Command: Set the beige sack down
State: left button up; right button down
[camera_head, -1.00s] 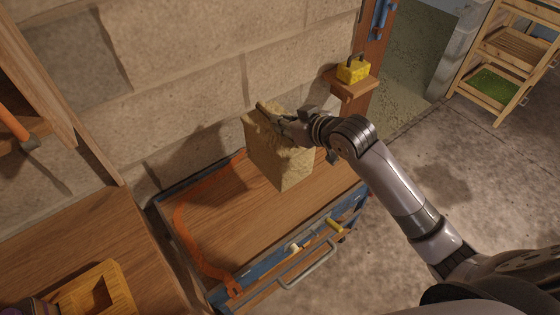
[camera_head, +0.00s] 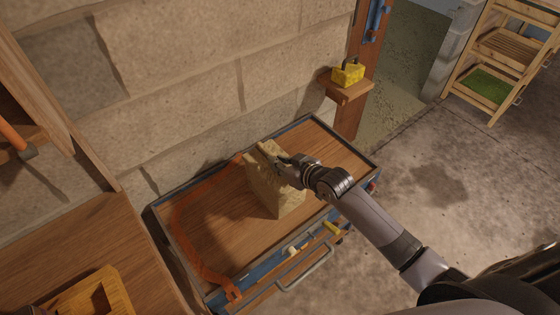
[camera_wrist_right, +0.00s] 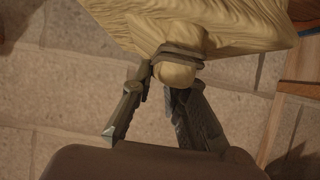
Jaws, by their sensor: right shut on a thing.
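The beige sack (camera_head: 272,190) is at the wooden top of the blue-edged cart (camera_head: 205,228), near its middle. The sack looks upright, and its base is close to or on the cart top; I cannot tell whether it touches. My right gripper (camera_head: 283,165) is shut on the sack's upper part. In the right wrist view the fingers (camera_wrist_right: 167,85) close at the sack's tied neck, and the sack's wide body (camera_wrist_right: 230,22) lies beyond it. My left gripper is not in view.
An orange strap (camera_head: 190,225) lies along the cart's left side. A yellow padlock-like block (camera_head: 348,74) sits on a small wall shelf (camera_head: 345,90). A wooden bench (camera_head: 90,250) with a yellow wooden frame (camera_head: 95,298) stands left. The cart top is clear behind the sack, to the right.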

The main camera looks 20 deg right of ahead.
jog(key=shift+r, duration=0.1)
jog(key=c, duration=2)
grip_release()
jog(key=o, duration=0.4)
jog(key=shift+o, duration=0.2)
jog(key=v, duration=1.2)
jog(key=shift+b, duration=0.45)
